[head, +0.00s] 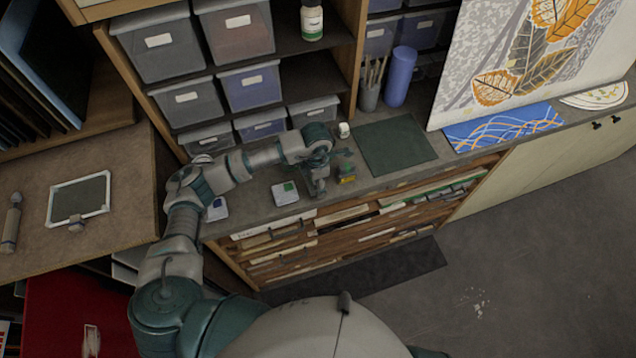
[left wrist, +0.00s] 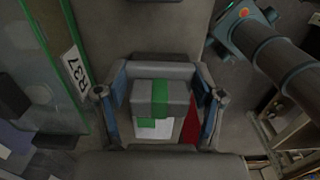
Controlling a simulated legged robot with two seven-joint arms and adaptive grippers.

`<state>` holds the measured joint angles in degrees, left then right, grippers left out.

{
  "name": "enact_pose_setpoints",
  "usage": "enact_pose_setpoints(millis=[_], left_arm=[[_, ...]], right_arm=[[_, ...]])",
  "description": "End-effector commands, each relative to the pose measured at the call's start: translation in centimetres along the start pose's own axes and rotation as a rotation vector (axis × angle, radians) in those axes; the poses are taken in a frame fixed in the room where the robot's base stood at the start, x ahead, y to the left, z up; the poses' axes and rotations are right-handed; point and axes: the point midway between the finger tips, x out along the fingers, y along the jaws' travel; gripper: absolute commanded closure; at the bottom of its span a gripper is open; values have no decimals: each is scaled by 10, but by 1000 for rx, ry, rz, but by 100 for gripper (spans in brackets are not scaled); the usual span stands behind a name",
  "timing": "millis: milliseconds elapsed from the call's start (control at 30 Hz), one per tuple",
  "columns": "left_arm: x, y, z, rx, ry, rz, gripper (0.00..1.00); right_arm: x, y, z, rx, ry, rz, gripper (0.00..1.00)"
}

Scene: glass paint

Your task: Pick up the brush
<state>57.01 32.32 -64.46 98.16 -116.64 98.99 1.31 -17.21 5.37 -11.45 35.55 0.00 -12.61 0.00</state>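Several thin brushes (head: 376,70) stand upright in a grey pot (head: 369,98) at the back of the grey counter. I cannot tell which one is the brush meant. My left gripper (head: 318,185) is over the counter, in front of and to the left of the pot, well apart from the brushes. In the left wrist view my left gripper (left wrist: 160,108) has its two fingers spread. A grey block with a green stripe (left wrist: 160,96) shows between them; whether they touch it is unclear. No brush shows in that view. My right gripper is out of view.
A blue cylinder (head: 400,76) stands right of the pot. A dark green mat (head: 395,145) and a small white jar (head: 343,130) lie nearby. Storage bins (head: 237,30) fill the shelves behind.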

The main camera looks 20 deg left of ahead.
Motion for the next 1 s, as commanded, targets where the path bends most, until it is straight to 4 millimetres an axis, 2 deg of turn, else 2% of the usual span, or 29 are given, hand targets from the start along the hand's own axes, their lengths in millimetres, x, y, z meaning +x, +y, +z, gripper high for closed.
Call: enact_pose_setpoints(millis=[167,333,467,700,833,1000], left_arm=[[2,0,0,-2,7,-1,68],[-3,-1,2,-2,9,1,68],[-25,-1,3,-1,6,4,68],[-75,-2,3,-1,4,4,68],[-92,-1,3,-2,5,3,68],[-100,-2,2,-1,6,1,68]], right_arm=[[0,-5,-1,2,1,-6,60],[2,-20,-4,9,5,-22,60],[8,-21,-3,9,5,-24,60],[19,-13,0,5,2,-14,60],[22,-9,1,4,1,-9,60],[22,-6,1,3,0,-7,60]])
